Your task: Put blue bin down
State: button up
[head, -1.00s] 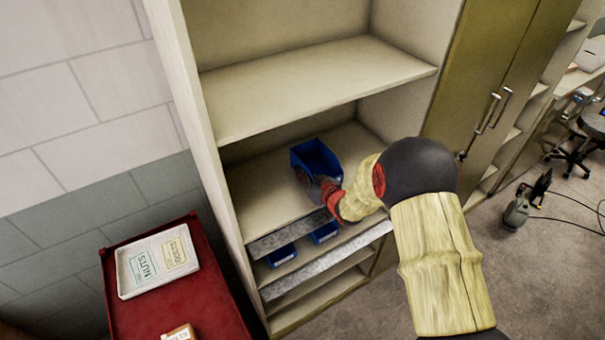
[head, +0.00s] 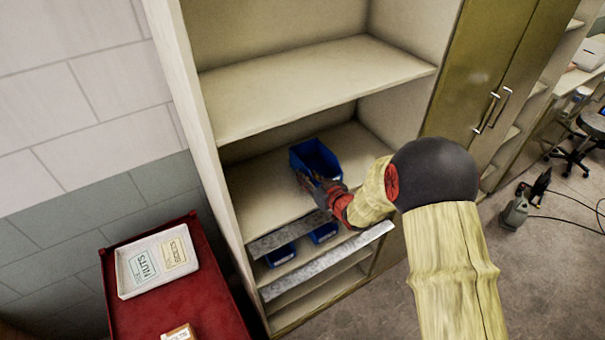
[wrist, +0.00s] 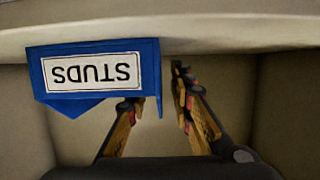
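The blue bin (head: 316,158) rests on the middle shelf of the cabinet, near its front edge. In the wrist view the bin (wrist: 150,65) shows a white label reading STUDS, upside down. My gripper (head: 321,183) is at the bin's near side. In the wrist view my gripper (wrist: 157,90) has its fingers apart, one on each side of the bin's right wall. A gap shows between the right finger and that wall. The left fingertip is partly hidden by the bin.
Two more blue bins (head: 281,254) (head: 323,233) sit on the shelf below. An upper shelf (head: 310,85) overhangs the bin. The cabinet's left side panel (head: 200,130) is close by. A red cart (head: 205,295) with a white tray (head: 130,285) stands at left. The middle shelf is free left of the bin.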

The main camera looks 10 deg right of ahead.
jog(key=v, duration=0.8)
jog(key=shift+r, duration=0.1)
jog(key=shift+s+d+r, duration=0.15)
jog(key=s+d+r+m+g+h, duration=0.1)
jog(key=s+d+r+g+h, duration=0.2)
jog(key=r, duration=0.4)
jog(key=s+d+r+m+h, duration=0.1)
jog(key=s+d+r+h, duration=0.1)
jog(key=s+r, duration=0.35)
jog(key=s+a+r+g, duration=0.2)
jog(key=s+a+r, duration=0.1)
jog(key=s, duration=0.8)
jog(key=s+a+r+m+g, duration=0.1)
jog(key=s+a+r+g, duration=0.2)
jog(key=s, duration=0.9)
jog(key=shift+s+a+m+y, duration=0.3)
jog(key=shift+a+y, duration=0.1)
jog(key=shift+a, duration=0.1)
